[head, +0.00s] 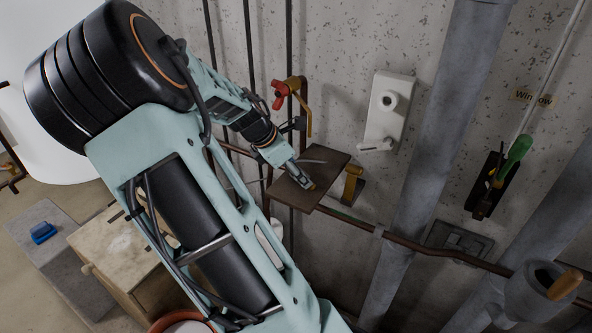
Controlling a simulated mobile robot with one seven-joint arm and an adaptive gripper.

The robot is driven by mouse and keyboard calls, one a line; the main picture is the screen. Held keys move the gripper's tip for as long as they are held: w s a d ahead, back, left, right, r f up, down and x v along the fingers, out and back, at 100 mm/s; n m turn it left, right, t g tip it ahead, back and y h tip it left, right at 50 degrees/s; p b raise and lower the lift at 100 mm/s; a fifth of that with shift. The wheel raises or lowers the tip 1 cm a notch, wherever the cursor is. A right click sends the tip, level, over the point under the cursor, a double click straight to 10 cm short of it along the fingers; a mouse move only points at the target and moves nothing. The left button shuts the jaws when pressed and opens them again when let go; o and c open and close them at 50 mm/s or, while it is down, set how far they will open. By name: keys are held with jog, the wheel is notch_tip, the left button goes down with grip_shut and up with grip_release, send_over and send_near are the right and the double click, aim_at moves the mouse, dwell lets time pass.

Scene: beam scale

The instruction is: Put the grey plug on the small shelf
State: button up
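The small shelf (334,167) is a brown board by the wall, near the middle of the head view. My gripper (306,184) reaches down from the upper left, with its fingertips over or on the shelf. The fingers are small here, and I cannot tell whether they are open or shut. I cannot make out the grey plug for certain. A thin dark shape lies along the shelf behind the fingers, too small to identify. My arm hides much of the left and lower middle of the view.
Pipes run beside and below the shelf. A red-handled valve (280,93) is above it and a yellow fitting (352,187) to its right. A white wall fixture (388,112) is farther right. A wooden box (110,243) and a grey block with a blue object (43,232) stand lower left.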

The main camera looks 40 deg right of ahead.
jog(key=v, duration=1.2)
jog(key=shift+r+p, duration=0.15)
jog(key=shift+p, duration=0.15)
